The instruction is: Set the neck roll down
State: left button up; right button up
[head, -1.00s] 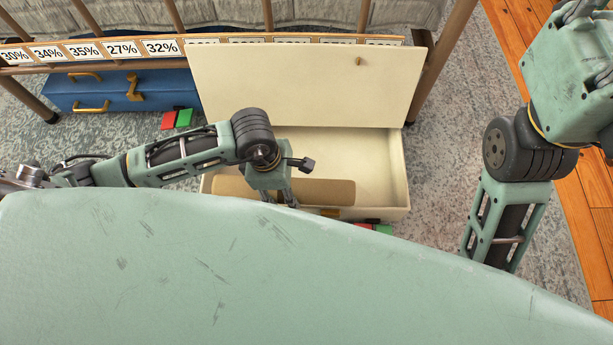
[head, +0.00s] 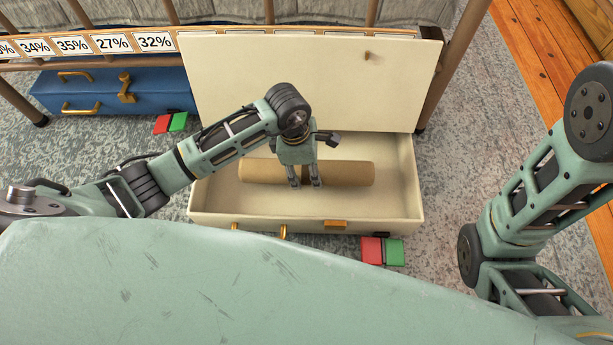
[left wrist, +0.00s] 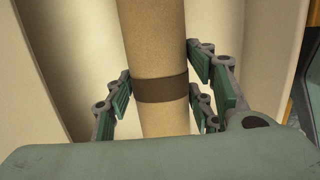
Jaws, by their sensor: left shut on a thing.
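The neck roll (head: 345,173) is a tan cylinder with a dark brown band (left wrist: 160,88) around its middle. My left gripper (head: 306,183) is shut on it at the band, with fingers on both sides in the left wrist view. The roll lies level and crosswise within the outline of an open cream box (head: 400,207). I cannot tell if it touches the box floor. My right arm shows at the right of the head view, but its gripper is out of frame.
The box's raised lid (head: 305,80) stands behind the roll. A blue case (head: 95,93) lies at the left. Red-and-green blocks lie on the rug by the case (head: 171,123) and before the box (head: 382,251). Percentage cards line a rail (head: 100,47).

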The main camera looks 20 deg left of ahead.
aim_at(306, 176)
pick_arm(q)
notch_tip(306, 176, down, 3)
jog(key=shift+f+b, duration=0.1)
jog(key=shift+b, duration=0.85)
jog(key=shift+f, duration=0.15)
jog(key=o, duration=1.4)
